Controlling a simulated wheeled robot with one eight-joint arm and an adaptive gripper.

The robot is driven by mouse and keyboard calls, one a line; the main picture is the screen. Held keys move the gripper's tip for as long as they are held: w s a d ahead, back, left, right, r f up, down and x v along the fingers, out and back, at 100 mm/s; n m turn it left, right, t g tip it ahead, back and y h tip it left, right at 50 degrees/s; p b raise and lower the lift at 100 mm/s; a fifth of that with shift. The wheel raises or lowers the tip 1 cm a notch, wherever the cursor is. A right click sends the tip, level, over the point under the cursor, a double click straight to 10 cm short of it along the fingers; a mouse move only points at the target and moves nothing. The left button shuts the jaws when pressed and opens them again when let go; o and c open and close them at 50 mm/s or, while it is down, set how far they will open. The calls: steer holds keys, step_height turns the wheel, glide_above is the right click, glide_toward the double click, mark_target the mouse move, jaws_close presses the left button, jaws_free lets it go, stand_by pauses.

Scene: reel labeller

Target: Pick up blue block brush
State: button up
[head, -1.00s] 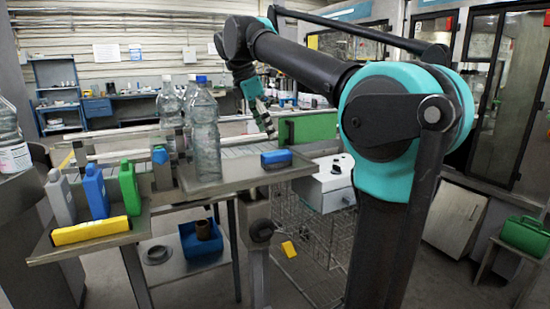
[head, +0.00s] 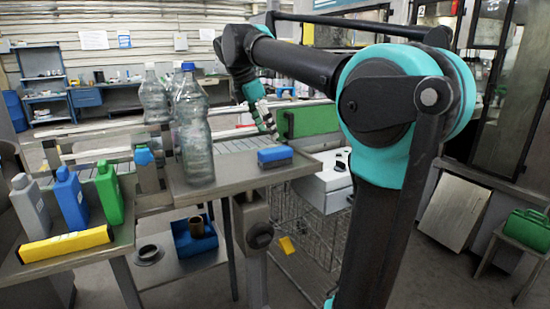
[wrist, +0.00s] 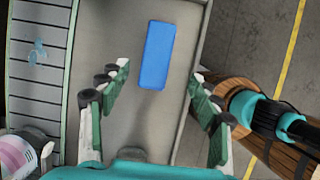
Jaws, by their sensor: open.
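The blue block brush (head: 274,156) lies on the grey metal table (head: 232,178), near its right end; it has a blue top over a dark base. In the wrist view the brush (wrist: 156,55) shows from above as a blue rectangle, standing nearly lengthwise in the picture. My gripper (head: 272,135) is above the table, just over the brush in the head view. In the wrist view my gripper (wrist: 160,80) is open, with its fingers spread to the left and right of the brush and nothing between them but the table surface and the brush beyond.
Large clear bottles (head: 193,130) stand on the table left of the brush. A conveyor (wrist: 38,60) runs along the left in the wrist view. A white box (head: 325,185) stands to the right.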

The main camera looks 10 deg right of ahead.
mark_target(273, 150)
steer(key=x, duration=0.4)
steer(key=shift+d+f, duration=0.1)
steer(key=shift+f, duration=0.1)
steer(key=shift+w+x, duration=0.1)
steer(key=shift+x, duration=1.25)
steer(key=shift+w+x, duration=0.15)
steer(key=shift+x, duration=1.15)
steer(key=shift+a+f, duration=0.2)
steer(key=shift+f, duration=0.1)
steer(key=shift+c, duration=0.3)
jaws_close()
steer(key=shift+r, duration=0.1)
